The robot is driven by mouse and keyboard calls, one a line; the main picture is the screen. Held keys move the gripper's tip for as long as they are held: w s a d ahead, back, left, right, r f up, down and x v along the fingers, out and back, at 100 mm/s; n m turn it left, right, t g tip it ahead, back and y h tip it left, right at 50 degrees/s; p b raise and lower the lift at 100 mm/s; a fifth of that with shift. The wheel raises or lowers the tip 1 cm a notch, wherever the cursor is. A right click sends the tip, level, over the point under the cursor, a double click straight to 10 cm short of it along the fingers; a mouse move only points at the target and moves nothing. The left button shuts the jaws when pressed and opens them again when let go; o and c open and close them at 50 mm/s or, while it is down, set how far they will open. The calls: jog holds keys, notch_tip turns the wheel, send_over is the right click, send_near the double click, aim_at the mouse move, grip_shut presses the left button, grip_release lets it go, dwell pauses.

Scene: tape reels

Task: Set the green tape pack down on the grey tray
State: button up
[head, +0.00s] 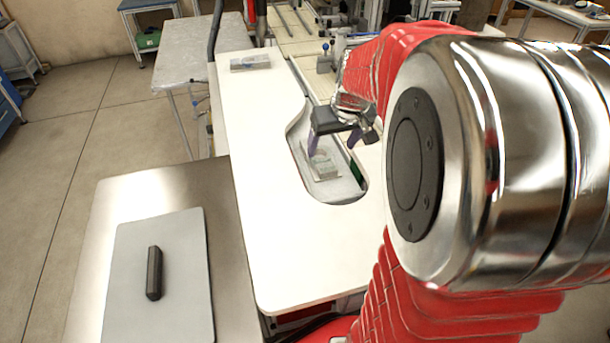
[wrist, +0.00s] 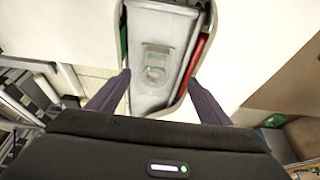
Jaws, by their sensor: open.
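The tape pack, pale and faintly green with a ring shape in it (head: 322,164), lies in the rounded recess of the white table. In the wrist view the pack (wrist: 155,66) shows ahead, in line with the gap between the fingers. My gripper (head: 335,144), with purple fingers, is open and empty above the recess; the wrist view shows its fingers (wrist: 158,79) spread apart. The grey tray (head: 190,248) lies on a steel table at the lower left, with a black bar-shaped object (head: 154,272) on it.
The white table (head: 265,200) is mostly clear, with another flat clear pack (head: 250,63) at its far end. A green item (wrist: 124,40) and a red item (wrist: 197,62) flank the recess. The tray is bare around the black object.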

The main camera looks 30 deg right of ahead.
jog(key=s+a+r+n, duration=0.1)
jog(key=s+a+r, duration=0.1)
jog(key=s+a, duration=0.6)
jog(key=s+a+r+n+t+y, duration=0.1)
jog(key=s+a+r, duration=0.1)
jog(key=s+a, duration=0.6)
jog(key=a, duration=0.6)
jog(key=shift+a+r+n, duration=0.3)
jog(key=shift+r+n, duration=0.05)
jog(key=shift+n, duration=0.05)
jog(key=shift+c, duration=0.5)
